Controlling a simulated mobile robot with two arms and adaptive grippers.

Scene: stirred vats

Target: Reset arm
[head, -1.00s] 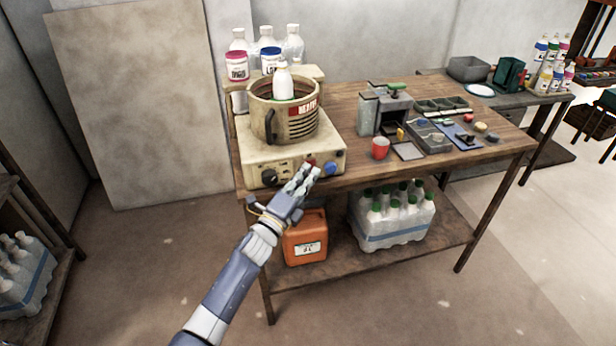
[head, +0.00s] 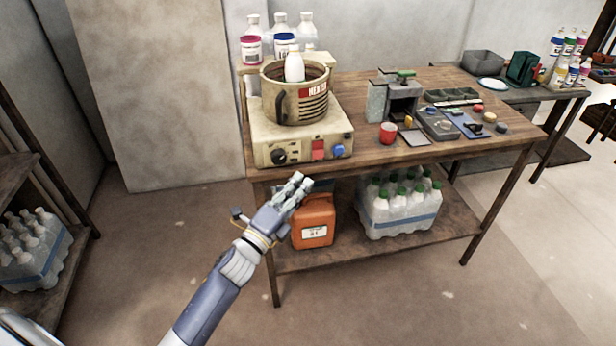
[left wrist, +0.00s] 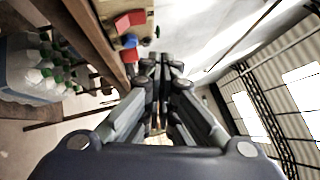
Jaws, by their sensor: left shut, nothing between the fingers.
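My left gripper (head: 296,186) is shut and empty in the head view. It hangs in front of the wooden table's front edge, below the heater's control panel and beside the orange canister. Its fingers also show in the left wrist view (left wrist: 162,65), lying close together. The heater unit (head: 300,134) stands on the table's left end with a black knob, a red switch (head: 318,150) and a blue knob on its front. A brown pot (head: 295,105) sits on it with a white bottle (head: 294,66) standing in it. My right gripper is not in view.
The wooden table (head: 360,158) holds a red cup (head: 387,132), a grey device and small trays. An orange canister (head: 313,222) and a pack of bottles (head: 400,208) stand on its lower shelf. A shelf with bottles is at the far left. The floor in front is clear.

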